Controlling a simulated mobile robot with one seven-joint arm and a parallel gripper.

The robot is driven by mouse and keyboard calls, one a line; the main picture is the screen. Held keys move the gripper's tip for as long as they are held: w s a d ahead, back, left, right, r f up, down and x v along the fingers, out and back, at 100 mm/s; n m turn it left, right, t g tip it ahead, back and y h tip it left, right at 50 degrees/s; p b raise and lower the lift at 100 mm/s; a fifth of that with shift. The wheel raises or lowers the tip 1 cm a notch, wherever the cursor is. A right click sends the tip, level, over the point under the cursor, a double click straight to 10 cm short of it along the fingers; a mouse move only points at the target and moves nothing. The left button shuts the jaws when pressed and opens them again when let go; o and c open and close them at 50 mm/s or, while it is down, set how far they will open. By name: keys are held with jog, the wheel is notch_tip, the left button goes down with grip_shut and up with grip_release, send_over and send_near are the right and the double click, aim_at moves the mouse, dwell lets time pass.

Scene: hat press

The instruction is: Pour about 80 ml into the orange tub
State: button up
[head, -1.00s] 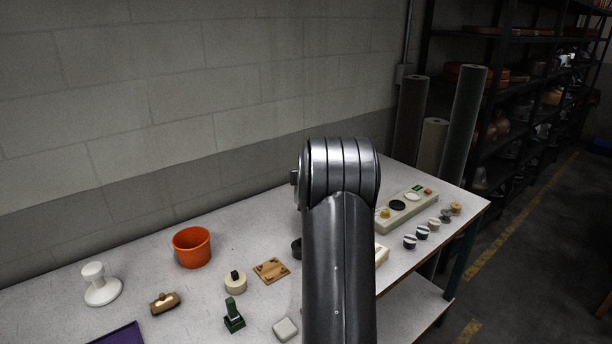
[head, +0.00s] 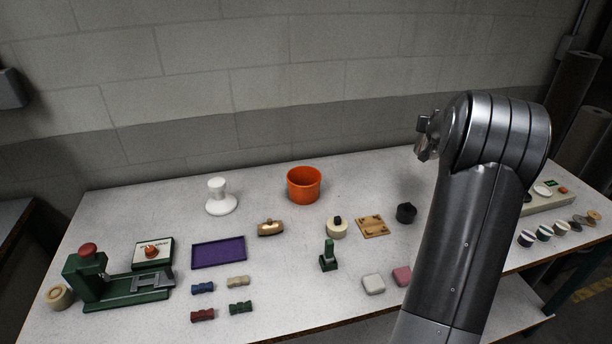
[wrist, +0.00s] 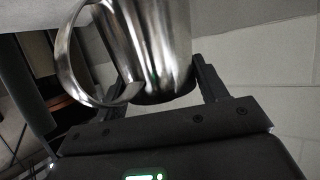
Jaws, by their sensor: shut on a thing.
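The orange tub (head: 304,186) stands upright on the table near the wall, in the middle of the head view. Its inside is only partly visible, and I cannot tell what is in it. In the wrist view my gripper (wrist: 170,90) is shut on a shiny metal jug (wrist: 165,45) with a loop handle, its body between the two fingers. The jug's top is cut off by the frame, and its contents are hidden. In the head view my arm is to the right of the tub, and the gripper and jug are mostly hidden behind it.
A white stand (head: 220,200) is left of the tub. A wooden-handled brush (head: 271,229), a cream round piece (head: 337,229) and a wooden plate (head: 372,226) lie in front. A black knob (head: 406,212) is to the right.

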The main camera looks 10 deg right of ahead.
jog(key=shift+w+a+f, duration=0.1)
jog(key=shift+a+f, duration=0.1)
jog(key=shift+f, duration=0.25)
jog(key=shift+w+a+f, duration=0.1)
jog(key=shift+a+f, duration=0.1)
jog(key=shift+f, duration=0.25)
jog(key=w+a+f+n+t+y, duration=0.1)
jog(key=a+f+n+y, duration=0.2)
jog(key=a+f, duration=0.45)
jog(key=a+n+t+y, duration=0.1)
jog(key=a+n+y, duration=0.4)
jog(key=a, duration=0.8)
jog(key=shift+w+a+n+y, duration=0.15)
jog(key=shift+w+n+y, duration=0.15)
jog(key=shift+y, duration=0.6)
jog(key=s+a+r+n+y, duration=0.1)
jog(key=a+r, duration=0.1)
jog(key=a+r+n+y, duration=0.1)
jog(key=r, duration=0.2)
jog(key=s+a+r+n+g+y, duration=0.1)
jog(key=a+r, duration=0.1)
jog(key=shift+s+a+r, duration=0.3)
jog(key=shift+a+r, duration=0.05)
jog(key=shift+r, duration=0.05)
jog(key=shift+y, duration=0.4)
jog(key=f, duration=1.3)
jog(key=shift+s+a+f, duration=0.1)
jog(key=shift+s+a, duration=0.15)
jog(key=shift+a, duration=0.1)
